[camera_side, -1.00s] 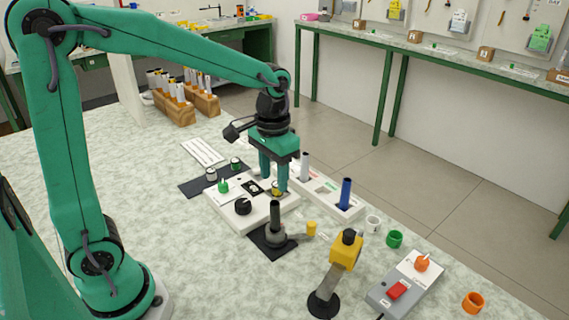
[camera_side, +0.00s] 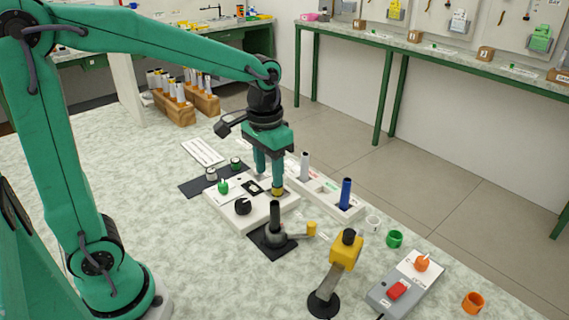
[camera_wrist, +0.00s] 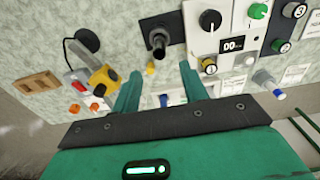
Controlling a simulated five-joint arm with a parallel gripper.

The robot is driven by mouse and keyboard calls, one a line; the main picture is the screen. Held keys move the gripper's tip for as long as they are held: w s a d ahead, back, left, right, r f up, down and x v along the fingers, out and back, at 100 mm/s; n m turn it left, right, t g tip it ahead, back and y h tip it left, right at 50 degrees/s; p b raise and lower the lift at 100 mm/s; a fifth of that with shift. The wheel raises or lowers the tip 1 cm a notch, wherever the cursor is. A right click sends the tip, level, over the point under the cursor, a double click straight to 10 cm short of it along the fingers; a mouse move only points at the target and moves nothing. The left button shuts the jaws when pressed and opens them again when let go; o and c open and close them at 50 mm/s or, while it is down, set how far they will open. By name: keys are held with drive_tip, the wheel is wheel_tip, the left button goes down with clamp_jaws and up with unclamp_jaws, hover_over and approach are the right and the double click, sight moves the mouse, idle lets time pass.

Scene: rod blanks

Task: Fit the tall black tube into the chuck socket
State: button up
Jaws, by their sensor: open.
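The tall black tube (camera_side: 275,214) stands upright in the round grey chuck (camera_side: 276,240), which has a side lever with a yellow knob. Its lower end is hidden inside the chuck. The tube (camera_wrist: 157,36) also shows in the wrist view, seen from above at a slant. My gripper (camera_side: 268,178) is open and empty, above the white control box behind the tube and apart from it. In the wrist view the two fingers of my gripper (camera_wrist: 160,72) are spread with nothing between them.
The white control box (camera_side: 224,205) with several knobs is below my gripper. A white rack (camera_side: 328,200) holds a grey tube (camera_side: 305,166) and a blue tube (camera_side: 346,192). A yellow post device (camera_side: 345,255) and a switch box (camera_side: 405,285) stand in front right.

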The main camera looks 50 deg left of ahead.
drive_tip(key=s+a+r+t, duration=0.2)
drive_tip(key=s+r+t, duration=0.2)
drive_tip(key=s, duration=0.8)
drive_tip(key=shift+s+r+t, duration=0.2)
drive_tip(key=shift+s+t, duration=0.05)
drive_tip(key=shift+t, duration=0.35)
